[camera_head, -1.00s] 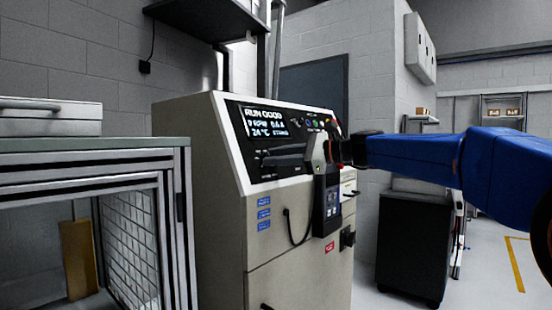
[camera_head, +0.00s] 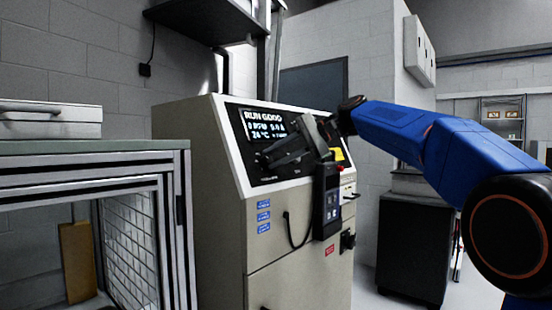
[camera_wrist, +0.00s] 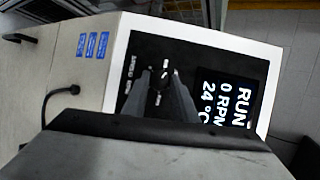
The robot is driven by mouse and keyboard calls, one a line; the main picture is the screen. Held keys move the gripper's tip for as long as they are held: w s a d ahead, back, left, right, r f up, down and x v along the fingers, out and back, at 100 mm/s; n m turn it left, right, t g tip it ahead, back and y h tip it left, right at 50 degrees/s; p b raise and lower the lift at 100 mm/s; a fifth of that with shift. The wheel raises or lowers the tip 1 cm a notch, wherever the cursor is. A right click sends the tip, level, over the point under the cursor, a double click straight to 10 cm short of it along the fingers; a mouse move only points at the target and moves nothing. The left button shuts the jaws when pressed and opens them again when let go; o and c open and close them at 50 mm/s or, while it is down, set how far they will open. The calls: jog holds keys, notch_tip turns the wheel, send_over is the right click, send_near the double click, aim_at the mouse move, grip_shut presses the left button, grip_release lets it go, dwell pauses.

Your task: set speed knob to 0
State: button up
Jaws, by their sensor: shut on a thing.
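The machine's sloped black control panel (camera_head: 290,173) carries a lit display (camera_head: 262,124). In the wrist view the display (camera_wrist: 232,98) reads RUN, 0 RPM and 24 °C. The speed knob (camera_wrist: 161,82) is a small dark round thing with white marks around it, left of the display in the wrist view. My gripper (camera_wrist: 163,88) is shut on the knob, with one finger on each side. In the head view my gripper (camera_head: 264,158) reaches across the panel below the display and hides the knob. The knob's pointer direction is too small to tell.
A framed bench (camera_head: 90,150) stands at the left, and a dark cart (camera_head: 410,250) at the right.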

jog(key=n+h, duration=0.1)
jog(key=n, duration=0.1)
jog(key=n+h, duration=0.1)
jog(key=n, duration=0.1)
jog(key=n+h, duration=0.1)
jog(key=n, duration=0.1)
jog(key=shift+s+a+r, duration=0.15)
jog(key=shift+a, duration=0.1)
jog(key=n+t+h, duration=0.1)
jog(key=n+h, duration=0.1)
jog(key=n, duration=0.1)
jog(key=shift+s+a+r+n, duration=0.1)
jog(key=shift+n, duration=0.2)
jog(key=shift+n+t+h, duration=0.5)
jog(key=shift+n+t, duration=0.2)
jog(key=shift+n, duration=0.5)
jog(key=o, duration=1)
jog(key=shift+o, duration=0.2)
jog(key=shift+r, duration=0.1)
jog(key=v, duration=1.7)
jog(key=shift+s, duration=0.2)
